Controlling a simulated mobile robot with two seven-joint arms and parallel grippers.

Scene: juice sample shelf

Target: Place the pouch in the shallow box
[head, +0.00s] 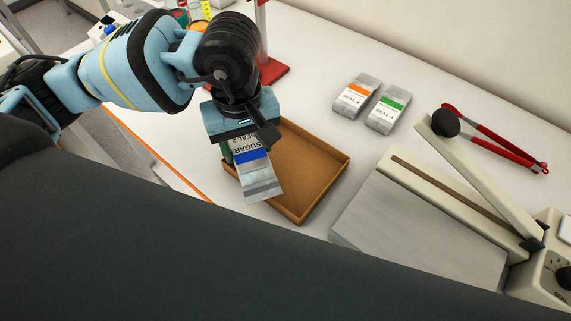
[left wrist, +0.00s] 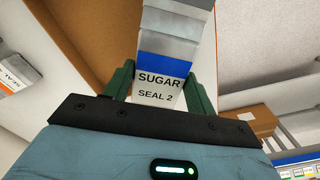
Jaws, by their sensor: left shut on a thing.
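A silver pouch (head: 260,183) with a blue band and the words "SUGAR" and "SEAL 2" is in my left gripper (head: 245,150). The shallow box (head: 318,203) is a brown open tray on the white table. In the head view the pouch overlaps the box's left part; its height over the box is hard to tell. In the left wrist view the pouch (left wrist: 165,55) sits between the two green fingers (left wrist: 160,88), with the brown box (left wrist: 90,30) behind it. The left gripper is shut on the pouch. My right gripper is not in view.
Two silver pouches, one with an orange band (head: 355,95) and one with a green band (head: 388,107), lie behind the box. A sealer (head: 450,190) with a raised lever stands at right. Red-handled tongs (head: 497,138) lie beyond it. A red stand base (head: 270,73) is behind the gripper.

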